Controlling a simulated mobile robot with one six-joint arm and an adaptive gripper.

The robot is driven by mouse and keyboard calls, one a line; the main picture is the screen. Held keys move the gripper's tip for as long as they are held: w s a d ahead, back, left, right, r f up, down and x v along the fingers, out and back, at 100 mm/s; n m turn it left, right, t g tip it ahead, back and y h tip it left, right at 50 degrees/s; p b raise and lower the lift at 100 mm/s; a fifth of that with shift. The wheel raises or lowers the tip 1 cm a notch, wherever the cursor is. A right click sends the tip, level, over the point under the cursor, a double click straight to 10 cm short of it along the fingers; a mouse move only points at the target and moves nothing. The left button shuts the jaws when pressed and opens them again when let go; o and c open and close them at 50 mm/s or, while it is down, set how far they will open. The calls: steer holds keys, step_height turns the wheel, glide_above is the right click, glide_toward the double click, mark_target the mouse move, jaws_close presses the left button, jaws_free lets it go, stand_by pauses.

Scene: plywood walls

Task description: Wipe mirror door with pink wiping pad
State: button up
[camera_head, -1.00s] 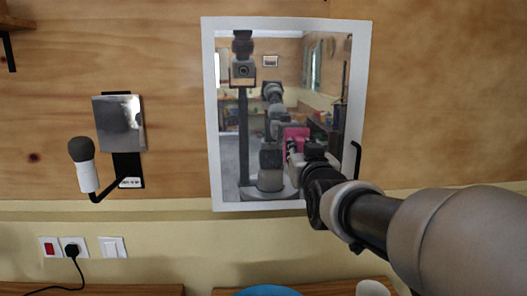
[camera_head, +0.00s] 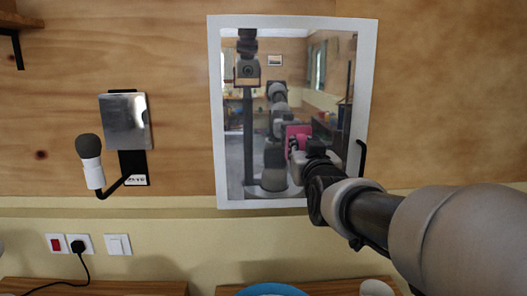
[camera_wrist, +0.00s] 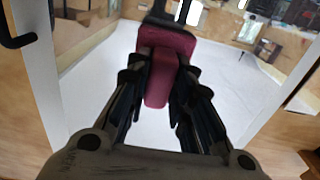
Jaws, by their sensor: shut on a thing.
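The mirror door (camera_head: 215,120) is a tall mirror in a white frame on the plywood wall, with a black handle (camera_head: 362,157) at its lower right edge. It looks shut. My gripper (camera_head: 316,160) is in front of its lower right part. In the wrist view my gripper (camera_wrist: 158,88) is shut on the pink wiping pad (camera_wrist: 160,70), which points at the glass. The pad's reflection adjoins it there; I cannot tell whether it touches. In the head view my gripper hides the pad itself, and a pink reflection shows in the glass.
A wall bracket with a metal plate (camera_head: 125,122) and a dark-topped white device (camera_head: 90,160) is left of the mirror. Sockets with a plugged black cable (camera_head: 76,246) are below. A blue round object (camera_head: 272,290) is on a wooden surface at the bottom edge.

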steer(key=shift+d, duration=0.6)
steer(key=shift+s, duration=2.8)
steer(key=shift+s, duration=0.1)
steer(key=s, duration=0.3)
steer(key=shift+w, duration=0.1)
